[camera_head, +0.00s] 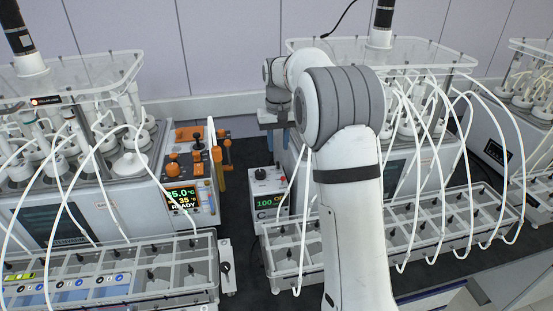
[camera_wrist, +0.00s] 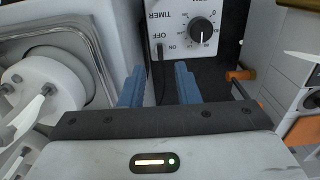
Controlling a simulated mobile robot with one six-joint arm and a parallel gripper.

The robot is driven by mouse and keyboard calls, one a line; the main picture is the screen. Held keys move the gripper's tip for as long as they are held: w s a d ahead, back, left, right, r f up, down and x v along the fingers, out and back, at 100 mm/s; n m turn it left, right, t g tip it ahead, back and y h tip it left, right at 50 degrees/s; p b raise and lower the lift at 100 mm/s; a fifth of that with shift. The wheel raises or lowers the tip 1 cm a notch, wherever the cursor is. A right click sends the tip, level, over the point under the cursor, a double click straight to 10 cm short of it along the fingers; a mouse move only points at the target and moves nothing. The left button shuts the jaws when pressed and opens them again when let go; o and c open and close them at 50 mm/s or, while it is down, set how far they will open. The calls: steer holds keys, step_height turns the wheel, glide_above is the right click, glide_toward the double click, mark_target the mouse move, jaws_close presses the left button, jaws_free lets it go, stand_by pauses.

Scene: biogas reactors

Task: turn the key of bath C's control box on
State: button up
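The small white control box (camera_head: 268,188) stands between the two large baths in the head view, with a black knob on top and a lit green display reading about 100 and a C on its front. In the wrist view the box (camera_wrist: 188,28) shows upside-down TIMER, OFF and ON lettering and a round black dial (camera_wrist: 201,31). A small dark slot or switch sits by the OFF and ON marks; I cannot make out the key clearly. My gripper (camera_wrist: 158,70) is open and empty, its blue fingers apart, their tips pointing towards the OFF/ON area, without visible contact.
A bath with orange controls (camera_head: 190,165) and a READY display stands left of the box. Another bath with white tubes stands right, partly behind my arm. Clear-lidded trays (camera_head: 120,275) line the front. A dark gap separates the baths.

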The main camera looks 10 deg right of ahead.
mark_target(278, 163)
step_height(278, 163, down, 7)
steer(key=shift+r+p, duration=0.2)
steer(key=shift+p, duration=0.3)
jaws_close()
